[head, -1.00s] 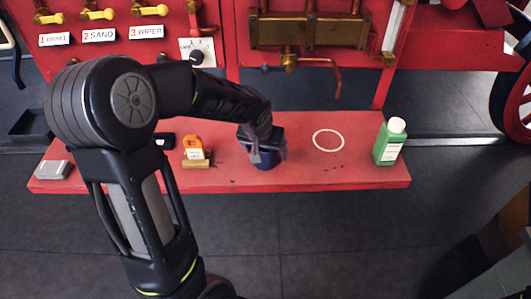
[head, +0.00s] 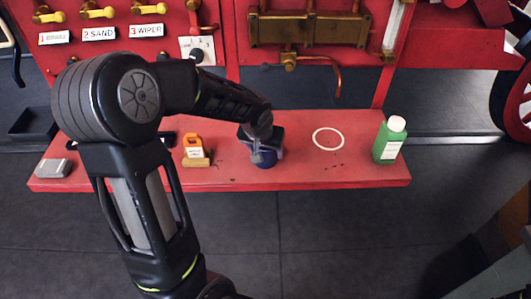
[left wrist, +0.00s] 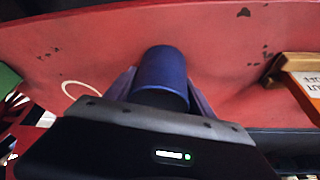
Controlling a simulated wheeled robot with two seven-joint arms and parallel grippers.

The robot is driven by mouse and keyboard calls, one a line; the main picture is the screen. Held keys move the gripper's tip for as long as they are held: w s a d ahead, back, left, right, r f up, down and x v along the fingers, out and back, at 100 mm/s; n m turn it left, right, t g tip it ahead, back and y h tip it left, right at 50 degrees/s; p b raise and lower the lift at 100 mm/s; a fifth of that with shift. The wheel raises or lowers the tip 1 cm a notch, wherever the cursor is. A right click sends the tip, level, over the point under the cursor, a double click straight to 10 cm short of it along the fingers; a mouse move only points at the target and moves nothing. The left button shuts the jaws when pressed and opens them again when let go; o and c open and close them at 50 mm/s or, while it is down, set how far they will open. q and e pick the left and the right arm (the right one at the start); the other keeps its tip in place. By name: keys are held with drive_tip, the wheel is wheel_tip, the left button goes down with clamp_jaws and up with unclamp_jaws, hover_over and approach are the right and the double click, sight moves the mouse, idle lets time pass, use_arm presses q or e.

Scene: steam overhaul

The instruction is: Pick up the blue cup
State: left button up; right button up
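The blue cup (head: 265,158) stands on the red bench (head: 310,178), left of the white ring. It looks upright, and its upper part is hidden by my gripper in the head view. In the left wrist view the blue cup (left wrist: 162,70) is between the two fingers of my left gripper (left wrist: 162,88), one on each side. The left gripper (head: 263,142) also shows over the cup in the head view. The fingers are very close to the cup's sides; I cannot tell whether they press on it. My right gripper is not in view.
A white ring (head: 328,139) is marked on the bench, with a green bottle (head: 389,140) farther right. To the left are an orange item (head: 195,148) on a wooden block and a grey box (head: 53,168). A red panel with brass levers and pipes rises behind.

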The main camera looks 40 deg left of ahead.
use_arm(q)
drive_tip(key=c, duration=0.9)
drive_tip(key=shift+c, duration=0.2)
wheel_tip(320, 180, up, 10)
idle(0.6)
